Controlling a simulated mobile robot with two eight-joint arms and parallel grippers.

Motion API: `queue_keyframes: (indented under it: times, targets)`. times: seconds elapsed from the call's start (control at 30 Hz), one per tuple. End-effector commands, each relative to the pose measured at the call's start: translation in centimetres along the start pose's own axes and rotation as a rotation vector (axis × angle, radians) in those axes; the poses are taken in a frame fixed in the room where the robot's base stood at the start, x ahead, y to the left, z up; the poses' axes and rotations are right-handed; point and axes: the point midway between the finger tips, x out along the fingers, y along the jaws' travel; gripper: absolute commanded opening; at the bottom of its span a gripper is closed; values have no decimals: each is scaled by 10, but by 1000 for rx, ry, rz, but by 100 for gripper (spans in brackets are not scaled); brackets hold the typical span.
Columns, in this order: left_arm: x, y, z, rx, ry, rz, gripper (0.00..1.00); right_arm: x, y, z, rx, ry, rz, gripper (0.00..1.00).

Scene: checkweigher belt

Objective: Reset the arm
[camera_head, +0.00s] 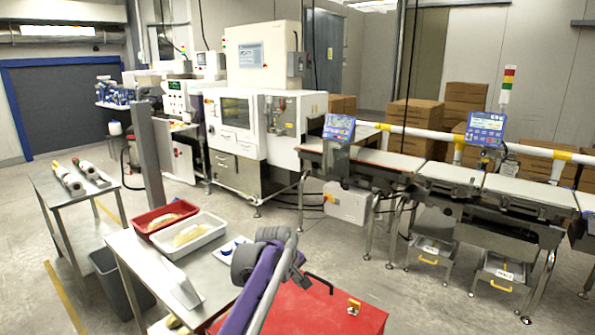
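One of my arms rises from the bottom edge near the middle of the head view, with a purple link, a grey tube and dark grey joints at its upper end. It stands in front of the steel table and the red cabinet. I cannot make out any gripper fingers on it. No second arm shows, and I see neither gripper clearly.
A steel table (131,246) holds a red tray (150,219) and a white tray (167,247). A red cabinet (330,312) is at bottom centre. The checkweigher belt (520,193) runs along the right. A grey bin (112,285) stands on the left. Floor between cabinet and belt is clear.

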Motion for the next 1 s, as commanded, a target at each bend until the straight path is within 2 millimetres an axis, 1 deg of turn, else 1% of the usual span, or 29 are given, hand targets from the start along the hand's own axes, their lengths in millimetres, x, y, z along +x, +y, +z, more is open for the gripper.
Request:
queue_keyframes:
  times: [0.03, 0.07, 0.1, 0.17, 0.2, 0.27, 0.3, 0.37, 0.4, 0.47, 0.5, 0.57, 0.6, 0.63, 0.7, 0.8, 0.9, 1.0]
  targets:
    - [-19, -18, 2, 34, 12, -8, 0, 0, 0, 1, 0, 0, 0, 0]
    - [-29, -27, 4, 59, 18, -13, 0, 0, 0, 1, 0, 0, 0, 0]
    - [-41, -41, 7, 93, 27, -20, 0, 0, 0, 1, 0, -1, 0, 0]
    - [-59, -63, 13, 142, 39, -31, 0, 0, 0, 1, 0, -1, 0, 0]
    - [-70, -78, 19, 176, 46, -38, 0, 0, 0, 1, 0, -1, 0, 0]
    - [-85, -102, 28, 225, 58, -50, 0, 0, 0, 1, 0, -1, 0, 0]
    - [-95, -118, 34, 259, 65, -59, 0, 0, 0, 1, 0, -1, 0, 0]
    - [-108, -144, 47, 308, 74, -72, 0, 0, 0, 1, 0, -1, 0, 0]
    - [-115, -161, 55, 341, 80, -81, 0, 0, 0, 1, 0, -1, 0, 0]
    - [-125, -188, 69, 391, 89, -96, 0, 0, 0, 1, 0, -1, 0, 0]
    - [-130, -206, 80, 424, 94, -106, 0, 0, 0, 1, 0, -1, 0, 0]
    - [-136, -234, 96, 473, 101, -121, 0, 0, 0, 1, 0, -1, 0, 0]
    - [-139, -253, 107, 506, 105, -131, 0, 0, 0, 1, 0, -1, 0, 0]
    - [-141, -267, 116, 531, 108, -140, 0, 0, 0, 1, 0, -1, 0, 0]
    - [-142, -299, 136, 586, 114, -159, 0, 0, 0, 1, 0, -1, 0, 0]
    - [-140, -338, 161, 654, 119, -182, 0, 0, 0, 1, 0, -1, 0, 0]
    - [-136, -366, 180, 706, 122, -201, 0, 0, 0, 1, 0, -1, 0, 0]
    - [-133, -383, 191, 737, 124, -212, 0, 0, 0, 1, 0, -1, 0, 0]
